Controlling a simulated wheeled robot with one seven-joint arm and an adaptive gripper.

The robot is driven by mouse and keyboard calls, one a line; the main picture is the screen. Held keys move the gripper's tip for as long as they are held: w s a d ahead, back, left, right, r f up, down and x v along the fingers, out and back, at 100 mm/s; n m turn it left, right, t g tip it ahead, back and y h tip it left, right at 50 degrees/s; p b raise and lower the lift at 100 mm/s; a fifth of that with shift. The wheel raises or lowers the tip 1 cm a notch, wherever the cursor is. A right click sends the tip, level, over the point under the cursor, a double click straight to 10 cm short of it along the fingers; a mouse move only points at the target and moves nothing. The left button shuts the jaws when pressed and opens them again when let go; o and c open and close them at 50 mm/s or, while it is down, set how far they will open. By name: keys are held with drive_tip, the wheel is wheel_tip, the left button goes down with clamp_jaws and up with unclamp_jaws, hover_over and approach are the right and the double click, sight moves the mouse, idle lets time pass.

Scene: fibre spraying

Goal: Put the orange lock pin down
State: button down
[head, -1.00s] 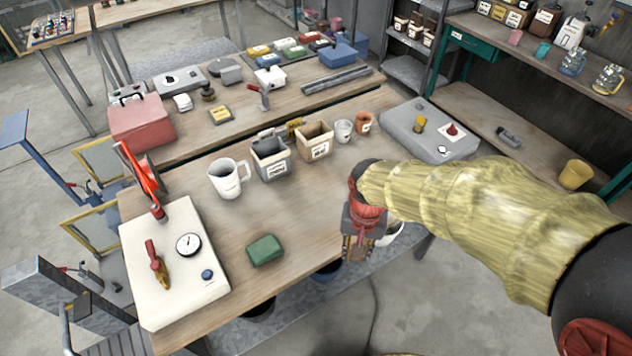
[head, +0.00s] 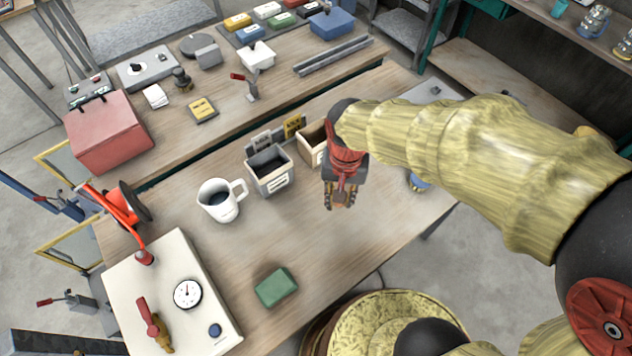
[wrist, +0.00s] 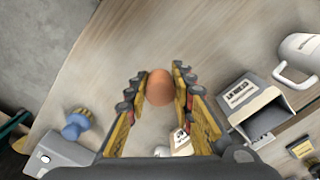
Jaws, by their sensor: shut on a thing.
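My gripper (head: 341,197) hangs over the wooden workbench (head: 330,260), pointing down. In the wrist view its yellow-lined fingers (wrist: 160,98) are shut on the orange lock pin (wrist: 160,88). Only a rounded orange end of the pin shows between the fingertips, above the bench top; the rest is hidden. The pin cannot be made out in the head view, where the fingers cover it. How high the pin is above the wood is hard to tell.
A grey bin (head: 268,182) and a white mug (head: 217,207) stand left of my gripper. A green block (head: 276,286) lies nearer the front. A cream panel with a gauge (head: 200,322) is at left. Bare wood lies between the green block and my gripper.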

drive_tip(key=w+a+f+b, duration=0.2)
drive_tip(key=w+a+f, duration=0.7)
drive_tip(key=shift+w, duration=0.15)
drive_tip(key=shift+w+a+f+b, duration=0.15)
drive_tip(key=shift+f+b, duration=0.15)
drive_tip(key=shift+f, duration=0.65)
drive_tip(key=shift+w+a+f+b, duration=0.15)
drive_tip(key=shift+f+b, duration=0.15)
drive_tip(key=shift+f, duration=0.65)
drive_tip(key=shift+d, duration=0.1)
drive_tip(key=shift+f, duration=0.2)
drive_tip(key=c, duration=1.6)
unclamp_jaws()
drive_tip(key=shift+o, duration=0.3)
drive_tip(key=shift+r, duration=0.1)
